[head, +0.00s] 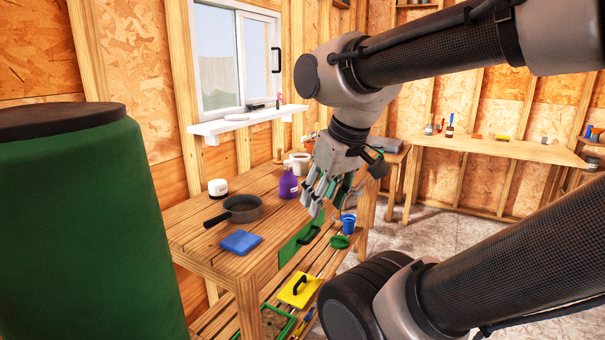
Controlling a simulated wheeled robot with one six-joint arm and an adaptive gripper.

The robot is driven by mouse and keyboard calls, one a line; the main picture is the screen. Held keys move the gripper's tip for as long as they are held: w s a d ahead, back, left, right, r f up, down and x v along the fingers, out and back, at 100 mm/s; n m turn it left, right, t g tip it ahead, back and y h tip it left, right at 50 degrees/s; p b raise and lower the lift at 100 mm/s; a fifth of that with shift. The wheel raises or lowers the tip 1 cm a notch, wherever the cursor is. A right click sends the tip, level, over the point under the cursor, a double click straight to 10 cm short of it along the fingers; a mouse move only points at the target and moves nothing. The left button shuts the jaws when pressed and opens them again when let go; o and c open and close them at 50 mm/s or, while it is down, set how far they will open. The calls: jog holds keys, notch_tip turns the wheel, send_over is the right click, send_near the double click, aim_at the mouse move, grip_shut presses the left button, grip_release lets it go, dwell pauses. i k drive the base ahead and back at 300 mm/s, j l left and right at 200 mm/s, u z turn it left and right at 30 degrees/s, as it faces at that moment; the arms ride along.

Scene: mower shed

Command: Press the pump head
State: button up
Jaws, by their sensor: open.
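A purple pump bottle (288,184) stands upright on the wooden workbench (197,213), near its back right part. The pump head (286,167) shows small at the top of the bottle. My gripper (318,205) is open and points down, to the right of the bottle and nearer to me in the picture. A gap shows between the gripper and the bottle. Nothing shows between its fingers, though their tips are small and partly mixed with the things behind.
A dark pan (240,209), a blue folded cloth (240,242), a white jar (218,188) and a white mug (300,163) stand on the bench around the bottle. A lower shelf holds a yellow float (299,288). A large green barrel (85,230) blocks the left.

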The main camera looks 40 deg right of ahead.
aim_at(289, 164)
jog(key=z, duration=1.05)
jog(key=i+l+u, duration=0.15)
jog(key=i+l, duration=0.5)
jog(key=l, duration=0.2)
